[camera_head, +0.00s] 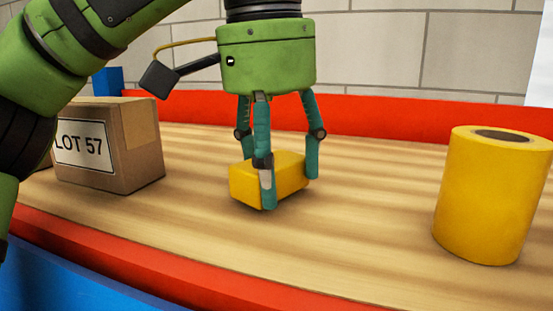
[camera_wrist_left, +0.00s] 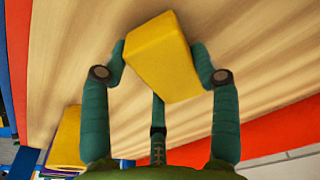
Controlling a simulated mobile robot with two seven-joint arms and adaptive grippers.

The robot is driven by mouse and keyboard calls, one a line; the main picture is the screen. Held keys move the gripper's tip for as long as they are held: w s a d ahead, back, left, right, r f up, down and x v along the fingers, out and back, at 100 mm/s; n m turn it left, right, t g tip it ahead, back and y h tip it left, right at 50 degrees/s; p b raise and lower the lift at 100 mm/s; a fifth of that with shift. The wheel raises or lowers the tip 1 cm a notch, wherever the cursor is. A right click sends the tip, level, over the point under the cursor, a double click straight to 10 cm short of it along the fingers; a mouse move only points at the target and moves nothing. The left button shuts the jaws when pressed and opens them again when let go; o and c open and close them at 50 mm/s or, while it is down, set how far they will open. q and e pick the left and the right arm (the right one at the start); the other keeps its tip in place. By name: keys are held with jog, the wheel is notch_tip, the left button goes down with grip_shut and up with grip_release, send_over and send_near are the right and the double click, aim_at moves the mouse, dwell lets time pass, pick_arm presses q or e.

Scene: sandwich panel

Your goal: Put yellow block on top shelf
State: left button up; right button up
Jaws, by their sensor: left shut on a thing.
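The yellow block (camera_head: 245,187) is a small box shape on or just above the wooden shelf board (camera_head: 370,235) in the head view. My left gripper (camera_head: 285,180) comes down over it from above, and its teal fingers are shut on the block's sides. In the left wrist view the block (camera_wrist_left: 163,58) sits between the fingertips of my left gripper (camera_wrist_left: 160,70), tilted in the picture. I cannot tell for sure whether the block touches the board. My right gripper is in neither view.
A cardboard box (camera_head: 110,175) labelled "LOT 57" stands left of the block. A yellow roll (camera_head: 490,200) stands upright at the right. Red rails (camera_head: 400,124) edge the board at back and front. The board between block and roll is clear.

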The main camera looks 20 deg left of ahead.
aim_at(276, 164)
pick_arm(q)
jog(key=shift+f, duration=0.25)
jog(key=o, duration=1.4)
jog(key=shift+s+a+r, duration=0.1)
jog(key=shift+s+r, duration=0.1)
jog(key=shift+r, duration=1.3)
jog(key=shift+s+r, duration=0.2)
jog(key=shift+r, duration=1.25)
jog(key=shift+a+r, duration=0.1)
jog(key=shift+r, duration=0.7)
